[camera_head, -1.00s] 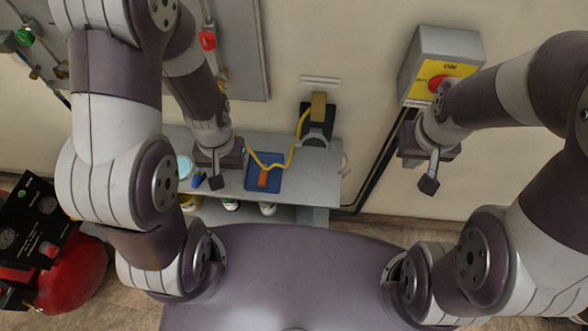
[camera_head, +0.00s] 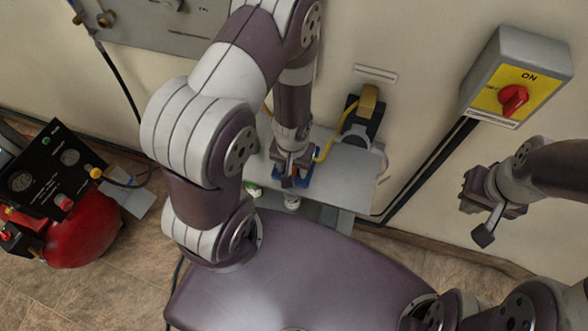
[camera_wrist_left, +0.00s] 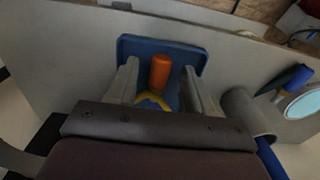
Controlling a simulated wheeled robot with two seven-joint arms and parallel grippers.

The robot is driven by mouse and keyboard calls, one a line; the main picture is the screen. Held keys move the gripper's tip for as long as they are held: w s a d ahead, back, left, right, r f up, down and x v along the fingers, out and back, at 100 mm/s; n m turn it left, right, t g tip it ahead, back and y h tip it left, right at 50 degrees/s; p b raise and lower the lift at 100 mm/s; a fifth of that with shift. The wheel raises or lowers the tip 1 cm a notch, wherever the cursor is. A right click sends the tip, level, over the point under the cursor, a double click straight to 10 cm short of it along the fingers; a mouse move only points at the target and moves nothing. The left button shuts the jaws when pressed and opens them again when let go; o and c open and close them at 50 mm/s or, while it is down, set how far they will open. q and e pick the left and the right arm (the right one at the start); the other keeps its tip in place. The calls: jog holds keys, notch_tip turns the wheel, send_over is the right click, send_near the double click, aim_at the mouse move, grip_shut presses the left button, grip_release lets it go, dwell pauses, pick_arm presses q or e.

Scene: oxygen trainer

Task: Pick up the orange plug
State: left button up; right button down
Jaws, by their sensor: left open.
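The orange plug (camera_wrist_left: 160,72) lies in a shallow blue tray (camera_wrist_left: 188,54) on the grey bench (camera_head: 352,180). A yellow cord (camera_wrist_left: 153,100) runs from its near end. My left gripper (camera_wrist_left: 160,88) is open, with one finger on each side of the plug and gaps between them in the left wrist view. In the head view my left gripper (camera_head: 289,183) is over the tray and mostly hides the plug. My right gripper (camera_head: 484,236) hangs empty at the right, away from the bench; its jaw gap is not clear.
A black device with a yellow top (camera_head: 365,108) stands at the back of the bench. A wall box with a red switch (camera_head: 514,98) is at the right. A red compressor (camera_head: 85,232) stands at the left. A blue-handled item (camera_wrist_left: 294,77) lies beside the tray.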

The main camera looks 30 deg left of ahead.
pick_arm(q)
jog(key=shift+f, duration=0.25)
grip_shut()
dwell(0.4)
